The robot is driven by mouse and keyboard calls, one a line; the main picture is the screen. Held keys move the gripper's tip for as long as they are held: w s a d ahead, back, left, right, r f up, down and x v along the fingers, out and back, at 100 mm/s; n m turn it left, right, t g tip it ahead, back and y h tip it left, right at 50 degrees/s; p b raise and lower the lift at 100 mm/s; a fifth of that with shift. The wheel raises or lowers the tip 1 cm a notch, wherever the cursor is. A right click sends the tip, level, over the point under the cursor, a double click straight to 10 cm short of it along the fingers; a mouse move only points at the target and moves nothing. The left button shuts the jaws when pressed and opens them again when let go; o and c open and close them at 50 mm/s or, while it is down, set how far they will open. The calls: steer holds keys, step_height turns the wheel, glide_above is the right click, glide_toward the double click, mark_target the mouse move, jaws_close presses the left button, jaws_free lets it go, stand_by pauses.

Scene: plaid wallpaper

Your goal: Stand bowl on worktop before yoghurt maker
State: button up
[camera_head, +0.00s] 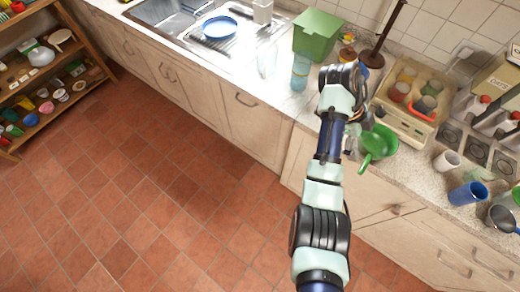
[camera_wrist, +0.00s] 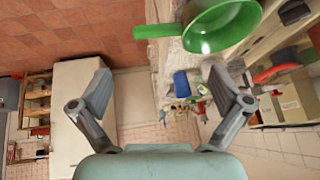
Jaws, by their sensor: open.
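A green round vessel with a handle (camera_head: 378,143), the likely bowl, stands at the worktop's front edge, its handle jutting over the edge. It also shows in the wrist view (camera_wrist: 222,32) at the top right. The cream appliance with several small coloured jars (camera_head: 405,125), likely the yoghurt maker, stands just behind it. My gripper (camera_wrist: 160,78) is open, with nothing between its fingers; the green vessel is outside them, beyond the right finger. In the head view, my gripper is largely hidden by my arm, just left of the green vessel.
A blue bowl (camera_head: 220,27) sits at the sink drainer. A green box (camera_head: 316,36) and a clear bluish tumbler (camera_head: 300,72) stand left of my wrist. A white cup (camera_head: 447,161) and blue cup (camera_head: 467,194) stand right of the green vessel. Speckled worktop (camera_head: 420,168) shows between them.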

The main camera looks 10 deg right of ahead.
steer(key=w+a+f+n+t, duration=0.15)
steer(key=a+n+t, duration=0.25)
steer(key=a+n, duration=0.4)
steer(key=w+a+n+t, duration=0.3)
steer(key=a+n+t, duration=0.25)
steer(key=a, duration=0.45)
steer(key=s+a+r+n+t+y, duration=0.2)
steer(key=s+a+r+n+t, duration=0.1)
steer(key=a+n, duration=0.4)
steer(key=s+a+r+n+t+y, duration=0.3)
steer(key=s+a+r+n, duration=0.2)
steer(key=a, duration=0.4)
steer(key=shift+a+r+n+t, duration=0.35)
steer(key=shift+r+n, duration=0.5)
steer(key=shift+n, duration=0.2)
